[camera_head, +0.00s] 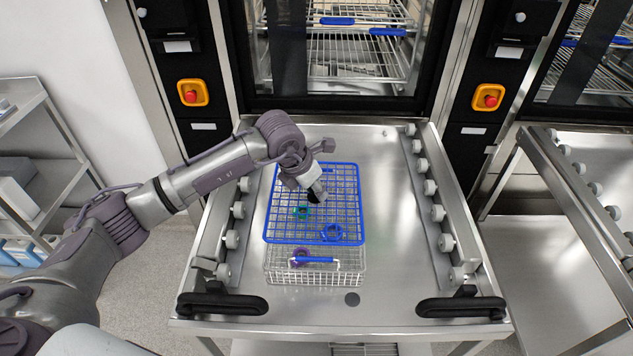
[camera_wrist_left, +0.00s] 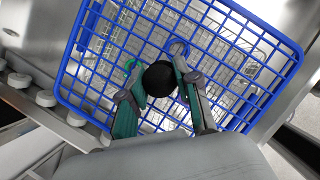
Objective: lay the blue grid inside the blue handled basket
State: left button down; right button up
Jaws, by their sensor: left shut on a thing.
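The blue grid (camera_head: 314,242) is a flat square lattice with a thick rim. It lies over the wire basket (camera_head: 330,276), covering most of it from above; the basket's near end with its blue handle (camera_head: 318,260) shows past the grid's near edge. My left gripper (camera_head: 317,195) is shut on the grid near its middle. In the left wrist view the grid (camera_wrist_left: 70,52) fills most of the picture, with the left fingers (camera_wrist_left: 158,85) at it and a black round part between them. Whether the grid touches the basket I cannot tell. My right gripper is not in view.
A green ring (camera_head: 303,211), a blue ring (camera_head: 332,232) and a purple piece (camera_head: 301,253) show at the grid and basket. The steel table (camera_head: 390,280) has roller rails (camera_head: 438,213) on both sides and black handles in front.

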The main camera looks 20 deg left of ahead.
aim_at(312, 201)
pick_arm(q)
notch_tip(312, 201, down, 3)
jog(key=shift+w+r+b, duration=0.1)
jog(key=shift+r+b, duration=0.1)
jog(key=shift+b, duration=0.4)
notch_tip(312, 201, down, 3)
jog(key=shift+f+b, duration=0.15)
jog(key=shift+b, duration=0.8)
jog(key=shift+f, duration=0.35)
jog(key=shift+w+f+b, duration=0.1)
jog(key=shift+f+b, duration=0.15)
jog(key=shift+b, duration=0.05)
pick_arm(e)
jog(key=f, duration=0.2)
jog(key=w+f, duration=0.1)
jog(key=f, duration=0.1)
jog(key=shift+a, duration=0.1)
pick_arm(q)
jog(key=shift+d+b, duration=0.1)
jog(key=shift+b, duration=0.2)
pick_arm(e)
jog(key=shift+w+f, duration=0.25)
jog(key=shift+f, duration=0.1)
pick_arm(q)
jog(key=shift+f, duration=0.1)
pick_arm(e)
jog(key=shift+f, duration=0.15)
